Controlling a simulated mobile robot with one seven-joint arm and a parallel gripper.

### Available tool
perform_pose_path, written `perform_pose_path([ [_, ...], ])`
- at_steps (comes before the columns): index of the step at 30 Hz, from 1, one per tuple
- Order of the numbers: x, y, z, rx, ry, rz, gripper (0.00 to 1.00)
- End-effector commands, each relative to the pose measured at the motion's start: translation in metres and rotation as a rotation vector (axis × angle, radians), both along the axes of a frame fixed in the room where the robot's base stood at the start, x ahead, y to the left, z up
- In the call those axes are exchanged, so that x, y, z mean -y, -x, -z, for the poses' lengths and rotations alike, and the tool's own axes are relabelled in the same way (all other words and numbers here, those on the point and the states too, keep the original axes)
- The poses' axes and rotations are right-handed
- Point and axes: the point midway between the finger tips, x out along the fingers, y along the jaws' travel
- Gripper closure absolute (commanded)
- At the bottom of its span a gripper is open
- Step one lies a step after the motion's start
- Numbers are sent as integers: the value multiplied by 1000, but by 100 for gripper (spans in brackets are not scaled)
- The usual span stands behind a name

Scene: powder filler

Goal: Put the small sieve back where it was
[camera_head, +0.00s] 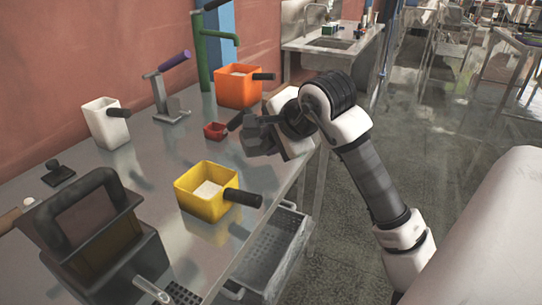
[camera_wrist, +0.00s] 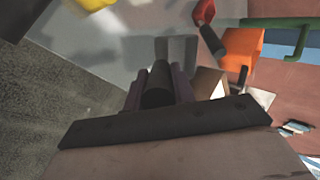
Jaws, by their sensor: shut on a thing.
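My gripper (camera_head: 258,140) is over the right edge of the metal table, just right of a small red scoop. In the wrist view, my gripper (camera_wrist: 158,90) is shut on a dark round handle (camera_wrist: 157,84). What this handle belongs to is mostly hidden, so I cannot tell for sure that it is the small sieve. The small red scoop (camera_head: 215,131) with a black handle sits on the table. It also shows at the top of the wrist view (camera_wrist: 204,12), apart from my fingers.
An orange container (camera_head: 238,88) stands behind, a yellow container (camera_head: 205,190) in front, and a white container (camera_head: 107,125) at left. A purple-handled device (camera_head: 165,85) and a green post (camera_head: 203,50) stand farther back. A large dark frame (camera_head: 95,235) fills the near left.

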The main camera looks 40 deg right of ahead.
Motion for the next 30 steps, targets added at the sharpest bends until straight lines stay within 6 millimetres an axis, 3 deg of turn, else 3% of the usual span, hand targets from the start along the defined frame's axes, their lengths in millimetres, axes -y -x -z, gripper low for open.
perform_pose_path([
  [12, 0, 0, 41, 2, 0, 0, 97],
  [25, 0, 0, 47, 2, 2, 1, 97],
  [26, 0, 0, 45, 1, 2, 1, 71],
  [30, 0, 0, 45, 0, 1, 1, 53],
])
